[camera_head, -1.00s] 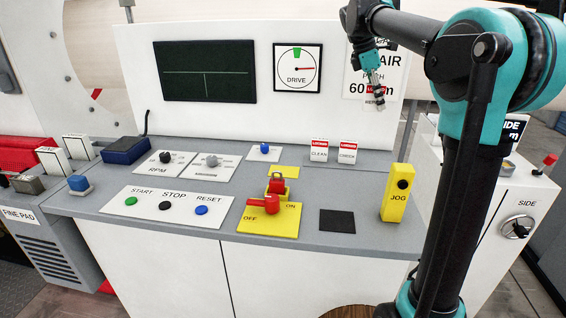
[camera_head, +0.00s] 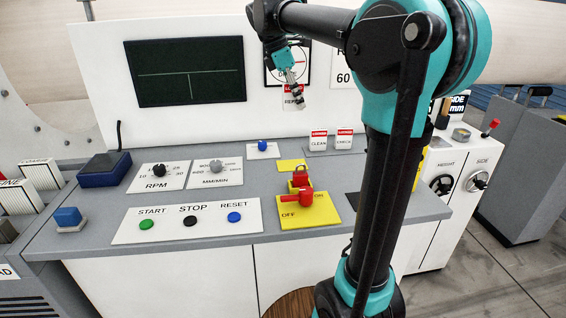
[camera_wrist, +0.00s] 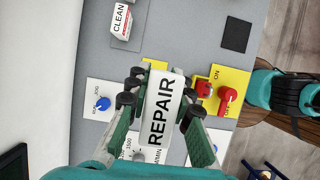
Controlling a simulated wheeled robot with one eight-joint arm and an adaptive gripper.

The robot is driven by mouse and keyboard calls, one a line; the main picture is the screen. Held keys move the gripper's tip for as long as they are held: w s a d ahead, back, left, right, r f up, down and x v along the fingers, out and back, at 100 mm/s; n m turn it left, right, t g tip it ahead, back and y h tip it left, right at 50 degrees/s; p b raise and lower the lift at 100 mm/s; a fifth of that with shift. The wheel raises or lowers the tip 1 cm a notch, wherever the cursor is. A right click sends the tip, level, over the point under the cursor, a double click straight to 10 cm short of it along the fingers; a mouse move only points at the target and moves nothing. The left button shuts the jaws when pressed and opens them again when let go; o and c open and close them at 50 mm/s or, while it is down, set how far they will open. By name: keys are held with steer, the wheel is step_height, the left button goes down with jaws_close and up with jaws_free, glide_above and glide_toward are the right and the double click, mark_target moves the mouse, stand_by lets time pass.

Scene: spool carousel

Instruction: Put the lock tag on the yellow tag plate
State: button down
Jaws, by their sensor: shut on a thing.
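The lock tag, a white card lettered REPAIR (camera_wrist: 162,110) in the wrist view, is between the fingers of my gripper (camera_head: 296,90). My gripper is shut on it. In the head view the tag (camera_head: 293,103) shows small with a red band and hangs above the console, in front of the drive dial. The yellow tag plate (camera_head: 291,165) lies flat on the console behind the red switch, below the tag and apart from it. In the wrist view the held tag hides most of this plate.
A red rotary switch (camera_head: 298,198) with a red padlock (camera_head: 301,175) stands in front of the plate. White CLEAN (camera_head: 318,141) and CHECK (camera_head: 344,140) tags stand to its right. A blue knob (camera_head: 262,146) is to its left. The back panel rises close behind.

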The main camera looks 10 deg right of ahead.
step_height(320, 180, down, 19)
stand_by(0.5)
steer(key=shift+f, duration=0.15)
steer(key=c, duration=1.3)
jaws_free()
steer(key=shift+c, duration=0.2)
steer(key=v, duration=1.2)
